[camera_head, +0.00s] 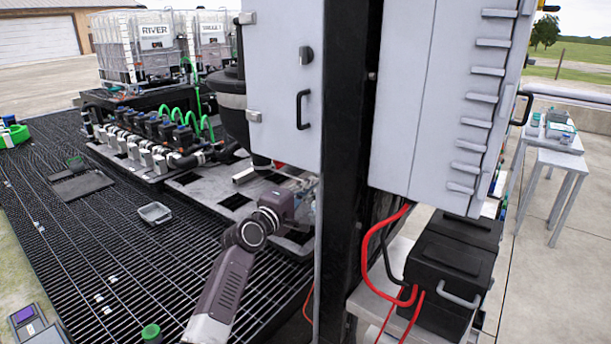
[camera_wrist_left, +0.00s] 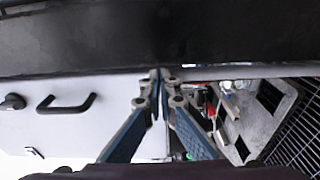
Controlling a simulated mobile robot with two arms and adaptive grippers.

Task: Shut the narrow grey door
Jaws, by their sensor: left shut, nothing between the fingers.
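The narrow grey door (camera_head: 282,75) hangs upright at top centre in the head view, left of a black post (camera_head: 349,150). It has a black pull handle (camera_head: 303,110) and a dark knob (camera_head: 306,56). In the left wrist view the door (camera_wrist_left: 75,128) fills the left side, with its handle (camera_wrist_left: 66,104) showing. My left gripper (camera_wrist_left: 160,78) is shut and empty, its fingertips together at the edge of a dark surface, right of the handle. In the head view my left gripper (camera_head: 306,205) is below the door, partly hidden by the post. Contact cannot be told. My right gripper is out of view.
A grey cabinet (camera_head: 425,100) stands right of the post, above a black box (camera_head: 450,265) with red cables (camera_head: 370,245). A manifold with green hoses (camera_head: 180,125) sits left on dark grating (camera_head: 90,240). A small tray (camera_head: 155,212) lies on the grating, which has open room.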

